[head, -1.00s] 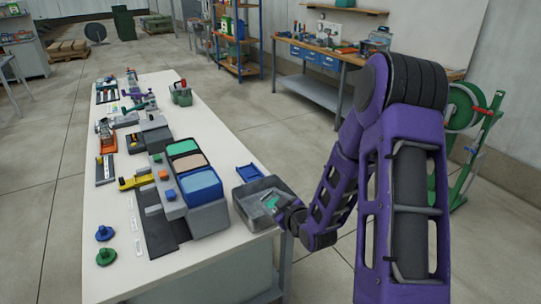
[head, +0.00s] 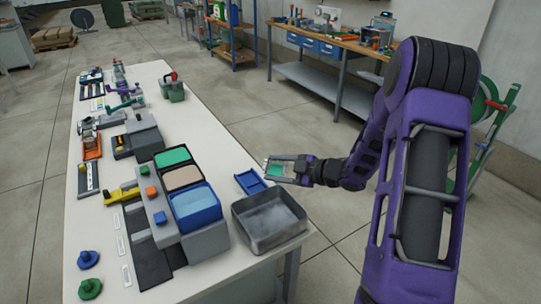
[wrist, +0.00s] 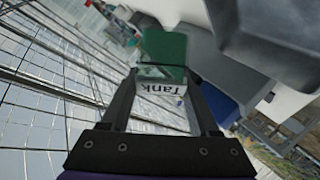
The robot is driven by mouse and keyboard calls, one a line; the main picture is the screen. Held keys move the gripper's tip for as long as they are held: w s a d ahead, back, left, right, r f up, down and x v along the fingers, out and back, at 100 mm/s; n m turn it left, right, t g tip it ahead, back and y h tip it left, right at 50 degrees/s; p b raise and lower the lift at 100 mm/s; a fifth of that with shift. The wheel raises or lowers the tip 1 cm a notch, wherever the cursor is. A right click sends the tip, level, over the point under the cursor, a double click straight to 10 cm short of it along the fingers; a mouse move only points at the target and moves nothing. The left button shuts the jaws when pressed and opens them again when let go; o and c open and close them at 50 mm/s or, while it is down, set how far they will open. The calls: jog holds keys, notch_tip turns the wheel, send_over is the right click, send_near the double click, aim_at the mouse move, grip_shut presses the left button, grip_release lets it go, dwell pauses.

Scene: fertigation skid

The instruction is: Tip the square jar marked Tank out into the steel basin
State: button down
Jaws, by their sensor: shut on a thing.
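My gripper (head: 300,170) is shut on the square jar (head: 276,171), which has green in it. In the wrist view the jar's white label (wrist: 160,88) reads Tank, upside down, between my two fingers. In the head view the jar is beyond the steel basin (head: 268,241), apart from it and near the table's right edge. How far it is tilted I cannot tell. The basin is a grey, open square tub at the table's near right corner. Its visible floor is grey with a paler, cloudy patch.
A small blue tray (head: 250,182) lies just behind the basin. Left of it stand open bins with green (head: 172,157), tan and blue contents. Various fixtures line the table's left side (head: 120,194). A green caddy (head: 172,90) stands at the back. Floor is open to the right.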

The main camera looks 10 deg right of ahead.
jog(key=shift+w+f, duration=0.1)
jog(key=shift+w, duration=0.35)
jog(key=shift+s+f, duration=0.15)
jog(key=shift+f, duration=1.75)
jog(key=shift+f+b, duration=0.8)
jog(key=shift+f, duration=0.15)
jog(key=shift+f, duration=0.1)
jog(key=shift+s+f+n+t+b, duration=0.15)
jog(key=shift+n+t+b, duration=0.6)
jog(key=shift+b, duration=1.75)
jog(key=shift+s+f+n+t+b, duration=0.1)
jog(key=shift+f+n+t+b, duration=0.25)
jog(key=shift+n+b, duration=1.35)
jog(key=shift+r+m+b, duration=0.1)
jog(key=shift+m+b, duration=0.55)
jog(key=shift+b, duration=0.1)
